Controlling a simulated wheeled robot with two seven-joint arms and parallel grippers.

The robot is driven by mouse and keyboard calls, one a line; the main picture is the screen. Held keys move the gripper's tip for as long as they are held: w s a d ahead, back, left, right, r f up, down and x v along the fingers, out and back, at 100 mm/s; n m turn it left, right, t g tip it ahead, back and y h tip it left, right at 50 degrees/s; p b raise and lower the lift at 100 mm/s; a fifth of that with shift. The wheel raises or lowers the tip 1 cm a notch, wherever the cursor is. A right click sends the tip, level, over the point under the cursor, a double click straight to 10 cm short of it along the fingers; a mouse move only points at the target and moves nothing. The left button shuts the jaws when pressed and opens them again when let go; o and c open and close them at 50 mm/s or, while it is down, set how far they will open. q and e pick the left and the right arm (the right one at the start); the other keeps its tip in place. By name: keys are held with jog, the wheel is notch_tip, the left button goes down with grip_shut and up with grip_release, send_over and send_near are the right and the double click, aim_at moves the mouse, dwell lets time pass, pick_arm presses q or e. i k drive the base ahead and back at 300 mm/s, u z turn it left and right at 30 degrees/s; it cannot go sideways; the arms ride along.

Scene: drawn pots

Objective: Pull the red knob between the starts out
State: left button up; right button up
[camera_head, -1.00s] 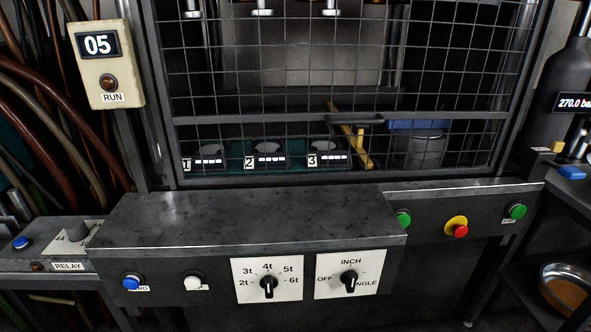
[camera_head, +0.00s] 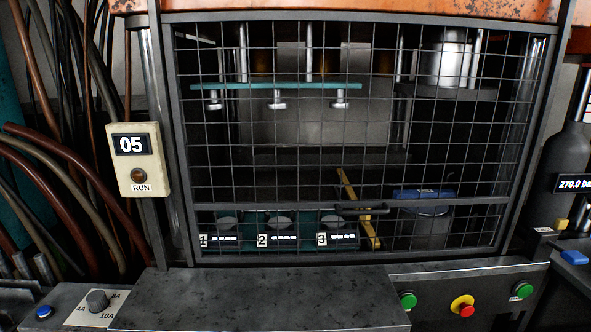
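The red knob (camera_head: 466,311) sits on a round yellow backing on the right-hand front panel, low in the head view. One green start button (camera_head: 407,300) is to its left and another green start button (camera_head: 522,290) is to its right. The knob faces outward; I cannot tell whether it is pushed in or pulled out. Neither of my grippers is in view, and nothing touches the knob.
A closed mesh guard (camera_head: 345,140) with a handle (camera_head: 360,209) stands behind the panel. A grey metal cover (camera_head: 260,298) juts out left of the buttons. A grey gas bottle (camera_head: 563,165) stands at the right and hoses (camera_head: 60,180) hang at the left.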

aim_at(465, 312)
jog(key=z, duration=1.25)
